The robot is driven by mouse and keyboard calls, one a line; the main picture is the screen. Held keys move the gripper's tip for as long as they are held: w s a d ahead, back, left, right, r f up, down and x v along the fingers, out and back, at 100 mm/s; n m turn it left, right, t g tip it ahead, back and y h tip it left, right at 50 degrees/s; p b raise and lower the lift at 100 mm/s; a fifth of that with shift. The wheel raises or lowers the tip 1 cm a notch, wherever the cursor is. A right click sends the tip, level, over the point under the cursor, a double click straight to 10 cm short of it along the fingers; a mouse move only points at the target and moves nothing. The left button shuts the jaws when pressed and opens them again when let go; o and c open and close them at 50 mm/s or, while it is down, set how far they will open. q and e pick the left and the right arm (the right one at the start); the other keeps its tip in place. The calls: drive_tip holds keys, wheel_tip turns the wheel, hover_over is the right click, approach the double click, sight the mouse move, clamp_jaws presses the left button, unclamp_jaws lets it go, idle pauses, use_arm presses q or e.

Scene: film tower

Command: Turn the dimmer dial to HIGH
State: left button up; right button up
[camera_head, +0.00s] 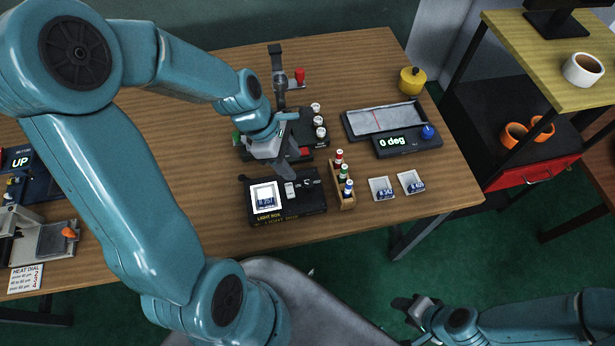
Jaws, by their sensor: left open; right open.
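The black light box (290,212) lies on the wooden table with a lit white panel (264,187) on its left. A light-coloured switch (289,190) and a small dial-like control (308,183) sit on its right part. The dial's setting is too small to read. My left gripper (291,152) is open above and behind the light box, pointing down. One dark finger reaches towards the box's back edge, and contact cannot be told. My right gripper (409,308) is open and empty, low in front of the table over the green floor.
A wooden rack (346,205) of small bottles stands right of the box, with two small trays (381,188) beyond it. A device reading "0 deg" (405,142) and a shallow tray (384,118) lie behind. Canisters (320,132) and a red-topped stand (299,76) are near my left gripper.

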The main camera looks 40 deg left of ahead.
sight(308, 184)
use_arm(q)
drive_tip(key=b+x, duration=0.1)
drive_tip(key=x, duration=0.7)
drive_tip(key=shift+f, duration=0.35)
drive_tip(key=shift+w+d+f, duration=0.1)
drive_tip(key=shift+w+f, duration=0.2)
drive_tip(key=shift+f, duration=0.2)
drive_tip(key=shift+s+r, duration=0.1)
clamp_jaws()
